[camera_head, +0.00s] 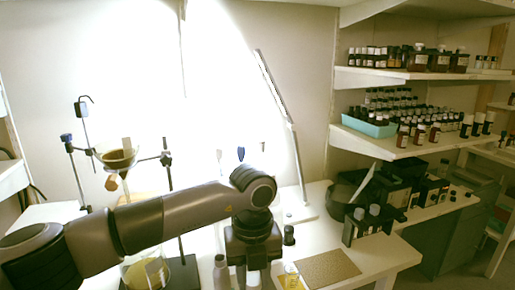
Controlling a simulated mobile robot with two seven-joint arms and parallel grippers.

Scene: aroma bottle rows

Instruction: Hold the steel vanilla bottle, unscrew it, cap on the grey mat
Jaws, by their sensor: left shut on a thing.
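My left gripper (252,264) points down over the front of the white table, at the end of my arm from the left. It is shut on a bottle with a pale top (253,280), which shows low between the fingers; its body and label are mostly hidden. A grey, steel-looking bottle (221,272) stands just left of the gripper. I cannot tell from the labels which one is vanilla. A flat speckled mat (328,268), brownish in this light, lies bare to the right of the gripper. My right gripper is not in view.
A small yellow-labelled bottle (292,277) stands between gripper and mat. A dark bottle (289,235) stands behind. A stand with a glass funnel (118,158) is at left. Several bottles (368,220) stand in a rack beyond the mat. Table right of the mat is clear.

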